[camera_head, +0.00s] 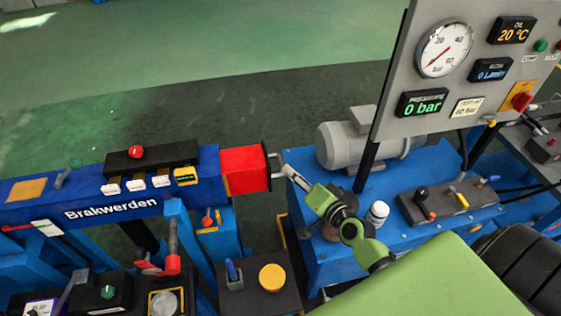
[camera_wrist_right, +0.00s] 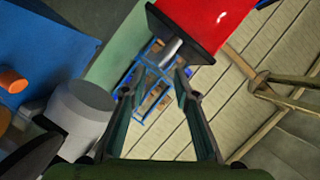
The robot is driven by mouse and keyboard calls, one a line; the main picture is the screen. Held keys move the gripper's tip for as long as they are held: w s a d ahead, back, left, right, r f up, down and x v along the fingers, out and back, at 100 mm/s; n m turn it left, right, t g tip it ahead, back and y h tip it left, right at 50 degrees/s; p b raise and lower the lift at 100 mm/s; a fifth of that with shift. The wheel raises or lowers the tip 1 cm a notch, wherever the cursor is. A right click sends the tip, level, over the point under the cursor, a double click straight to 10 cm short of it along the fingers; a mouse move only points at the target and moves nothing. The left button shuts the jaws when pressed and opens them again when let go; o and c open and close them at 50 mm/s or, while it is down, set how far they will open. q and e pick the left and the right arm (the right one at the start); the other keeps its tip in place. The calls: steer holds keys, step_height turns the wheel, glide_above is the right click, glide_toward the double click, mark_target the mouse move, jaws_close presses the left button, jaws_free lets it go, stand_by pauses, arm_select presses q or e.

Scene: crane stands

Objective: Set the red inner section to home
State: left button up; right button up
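The red inner section (camera_head: 243,170) sticks out a short way from the right end of the blue "Brakwerden" boom (camera_head: 130,195). A dark end plate with a pale metal handle (camera_head: 278,160) is at its tip. My right gripper (camera_head: 286,172) is at this handle, coming in from the right. In the right wrist view, the two fingers (camera_wrist_right: 162,75) are apart, and a silver bar (camera_wrist_right: 171,50) on the red section (camera_wrist_right: 205,20) lies just ahead between their tips. Whether they touch it cannot be told. My left gripper is not in view.
A grey motor (camera_head: 345,145) and a gauge panel (camera_head: 460,75) reading 0 bar stand at the right. A lever box (camera_head: 450,200) is on the blue base. A control box with a yellow button (camera_head: 272,278) stands below the boom. The floor behind is open.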

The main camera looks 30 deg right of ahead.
mark_target(281, 162)
steer(key=x, duration=0.7)
steer(key=shift+f, duration=0.1)
steer(key=shift+w+f, duration=0.1)
steer(key=shift+w, duration=0.2)
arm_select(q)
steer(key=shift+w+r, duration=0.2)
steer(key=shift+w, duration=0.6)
arm_select(e)
jaws_close()
